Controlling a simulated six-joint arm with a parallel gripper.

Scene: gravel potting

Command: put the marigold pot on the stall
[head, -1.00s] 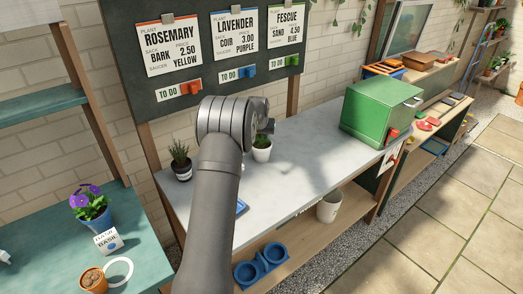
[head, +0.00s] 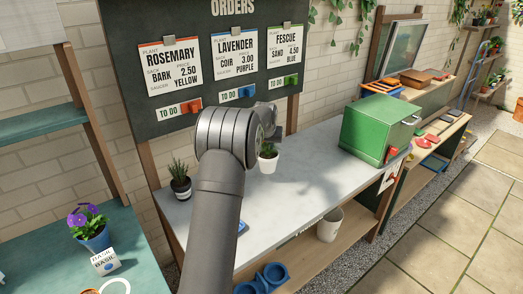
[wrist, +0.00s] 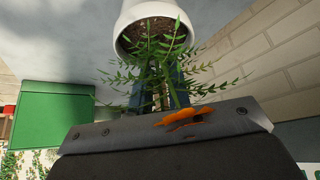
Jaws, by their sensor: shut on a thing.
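The marigold is a leafy green plant in a white pot (head: 268,164), just beyond the end of my arm in the head view. The wrist view shows the white pot (wrist: 150,12) close up, with dark soil, feathery leaves and an orange flower (wrist: 186,122) lying across my gripper's body. My gripper (wrist: 160,92) is shut on the marigold pot; its blue-grey fingers are partly hidden behind the leaves. In the head view my arm hides most of the gripper. I cannot tell which furniture is the stall.
A grey bench top (head: 310,160) has clear room in the middle. A dark pot (head: 180,186) stands at its left, a green box (head: 380,128) at its right. An orders board (head: 215,80) rises behind. A teal shelf (head: 140,240) with a purple-flowered pot (head: 92,230) is at left.

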